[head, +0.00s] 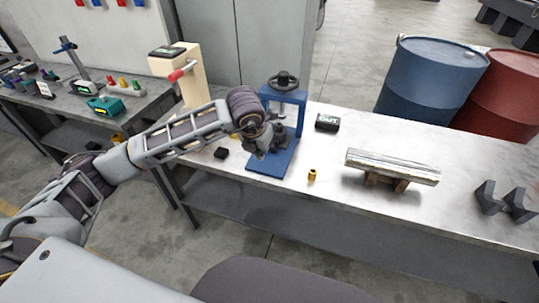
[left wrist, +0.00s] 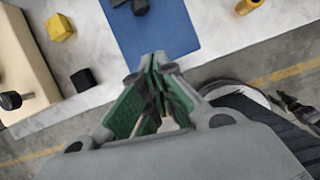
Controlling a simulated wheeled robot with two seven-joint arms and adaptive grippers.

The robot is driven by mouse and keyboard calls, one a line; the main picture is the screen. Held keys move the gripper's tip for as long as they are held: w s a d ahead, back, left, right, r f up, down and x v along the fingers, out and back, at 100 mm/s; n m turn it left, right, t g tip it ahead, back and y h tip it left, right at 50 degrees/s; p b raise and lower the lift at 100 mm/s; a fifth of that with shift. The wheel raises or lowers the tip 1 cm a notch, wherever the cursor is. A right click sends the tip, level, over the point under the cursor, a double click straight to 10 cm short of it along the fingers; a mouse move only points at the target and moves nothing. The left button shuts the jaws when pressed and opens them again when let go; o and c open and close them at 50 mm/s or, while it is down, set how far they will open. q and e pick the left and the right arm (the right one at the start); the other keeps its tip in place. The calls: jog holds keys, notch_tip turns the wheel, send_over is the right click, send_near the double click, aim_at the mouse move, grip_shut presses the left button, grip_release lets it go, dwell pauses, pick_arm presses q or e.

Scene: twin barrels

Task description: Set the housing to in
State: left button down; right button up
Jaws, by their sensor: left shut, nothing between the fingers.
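A blue press (head: 297,104) with a black handwheel on top stands on a flat blue base on the bench; the base (left wrist: 165,25) also shows in the left wrist view. A small black box (head: 327,122) reading "OUT" lies right of it. I cannot tell which part is the housing. A small brass piece (head: 312,175) stands near the bench's front edge, also seen at the top of the left wrist view (left wrist: 247,5). My left gripper (head: 258,152) is shut and empty, in front of the press above its base, hiding part of it. My right gripper is not in view.
A beige device (head: 190,72) with a red handle stands left of the press, and a small black block (head: 221,153) lies near it. A metal bar (head: 392,163) rests on supports to the right, with dark V-blocks (head: 505,204) beyond. Blue and red barrels stand behind the bench.

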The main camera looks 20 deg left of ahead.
pick_arm(q)
jog(key=shift+n, duration=0.8)
